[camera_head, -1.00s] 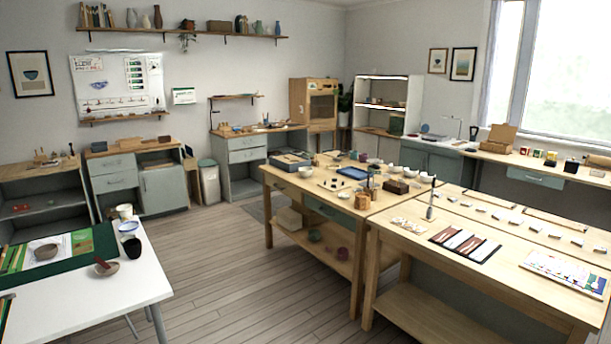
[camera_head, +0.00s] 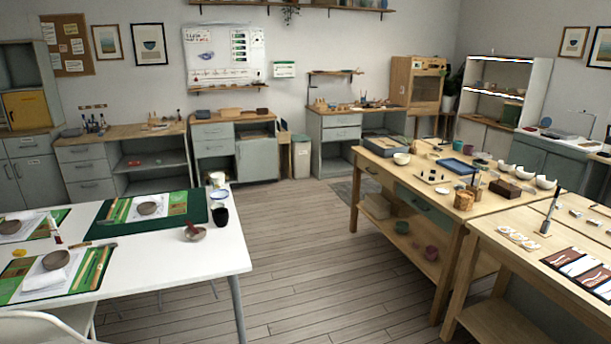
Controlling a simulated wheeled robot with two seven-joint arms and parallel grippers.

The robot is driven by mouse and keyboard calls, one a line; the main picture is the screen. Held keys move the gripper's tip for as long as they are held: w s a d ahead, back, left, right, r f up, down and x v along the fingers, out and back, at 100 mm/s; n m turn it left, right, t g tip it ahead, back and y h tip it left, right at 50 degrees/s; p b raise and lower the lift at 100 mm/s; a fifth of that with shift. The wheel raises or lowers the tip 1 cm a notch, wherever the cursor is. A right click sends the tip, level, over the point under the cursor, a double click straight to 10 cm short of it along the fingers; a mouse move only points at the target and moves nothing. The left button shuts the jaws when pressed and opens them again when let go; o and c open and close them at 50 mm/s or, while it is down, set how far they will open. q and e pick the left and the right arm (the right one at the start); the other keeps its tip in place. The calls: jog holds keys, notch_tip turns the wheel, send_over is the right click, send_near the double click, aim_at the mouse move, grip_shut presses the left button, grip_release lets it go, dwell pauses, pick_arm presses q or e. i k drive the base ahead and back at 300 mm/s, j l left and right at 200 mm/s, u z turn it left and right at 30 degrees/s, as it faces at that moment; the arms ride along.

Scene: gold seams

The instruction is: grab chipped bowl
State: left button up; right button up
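Several bowls are in view, but chips are too small to make out, so I cannot tell which one is the chipped bowl. On the white table at left, a brown bowl (camera_head: 147,207) rests on a dark green mat, and another brown bowl (camera_head: 56,260) sits nearer by a white cloth. A shallow bowl (camera_head: 194,234) with a reddish object in it stands near the table's right side. On the wooden table, a white bowl (camera_head: 401,159) sits near the far left corner, and white bowls (camera_head: 524,173) stand along the right side. Neither of my grippers is in view.
The white table (camera_head: 215,262) fills the lower left, with a white chair (camera_head: 45,328) at its near edge. Wooden worktables (camera_head: 490,240) stand at right. Open plank floor (camera_head: 310,235) lies between them. Cabinets (camera_head: 215,155) and a bin (camera_head: 301,158) line the back wall.

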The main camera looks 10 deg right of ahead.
aim_at(402, 160)
jog(key=i+l+z, duration=0.4)
jog(key=i, duration=0.55)
jog(key=i+z, duration=0.4)
jog(key=i, duration=0.55)
jog(key=i+z, duration=0.1)
jog(key=i, duration=1.95)
jog(key=j, duration=0.1)
